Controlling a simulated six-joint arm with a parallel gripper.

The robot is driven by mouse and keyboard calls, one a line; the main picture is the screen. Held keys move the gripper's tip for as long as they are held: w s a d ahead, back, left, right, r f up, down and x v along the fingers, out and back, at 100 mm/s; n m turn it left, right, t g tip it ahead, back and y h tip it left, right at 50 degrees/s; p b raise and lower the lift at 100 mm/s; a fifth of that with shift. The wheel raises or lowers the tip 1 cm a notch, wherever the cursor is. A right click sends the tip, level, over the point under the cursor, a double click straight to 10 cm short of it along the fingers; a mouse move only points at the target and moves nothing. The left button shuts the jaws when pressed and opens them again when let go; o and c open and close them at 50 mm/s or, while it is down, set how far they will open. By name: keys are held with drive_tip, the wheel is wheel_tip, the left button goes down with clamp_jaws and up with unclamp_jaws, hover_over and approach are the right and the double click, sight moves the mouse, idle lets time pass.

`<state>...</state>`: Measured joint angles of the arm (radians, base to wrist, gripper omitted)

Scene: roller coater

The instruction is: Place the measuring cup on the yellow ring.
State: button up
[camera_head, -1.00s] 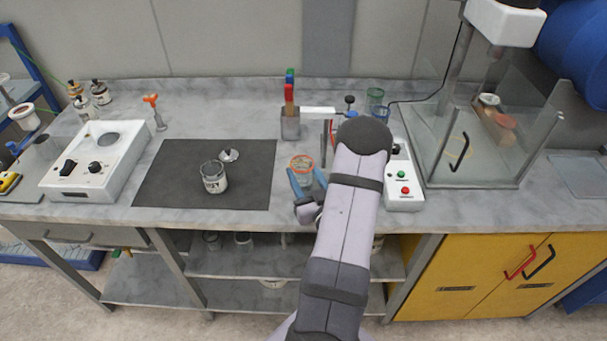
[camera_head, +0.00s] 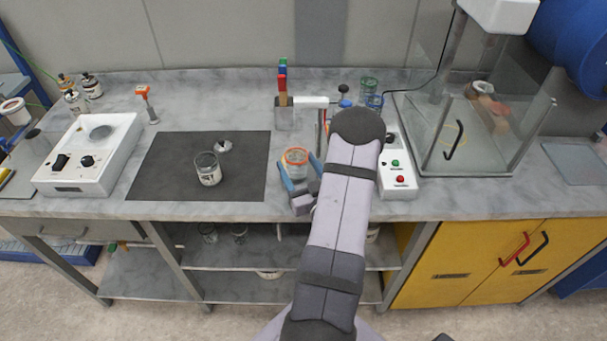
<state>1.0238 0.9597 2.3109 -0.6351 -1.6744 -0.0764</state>
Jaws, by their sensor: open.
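A clear cup with an orange-red rim (camera_head: 296,156), which looks like the measuring cup, stands upright on the bench right of the dark mat. My gripper (camera_head: 300,172) is open, with one blue finger on each side of the cup's lower part. I cannot tell whether the fingers touch it.
A holder with coloured handles (camera_head: 284,115) is behind the cup. A control box (camera_head: 400,182) and the clear-walled enclosure (camera_head: 520,130) are to the right. A white device (camera_head: 90,160) is at left.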

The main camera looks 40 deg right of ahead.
drive_tip(key=shift+r, duration=0.2)
drive_tip(key=b+v, duration=0.1)
drive_tip(key=v, duration=0.9)
drive_tip(key=shift+s, duration=0.1)
drive_tip(key=shift+p+v, duration=0.45)
drive_tip(key=shift+v, duration=0.5)
drive_tip(key=shift+f, duration=0.15)
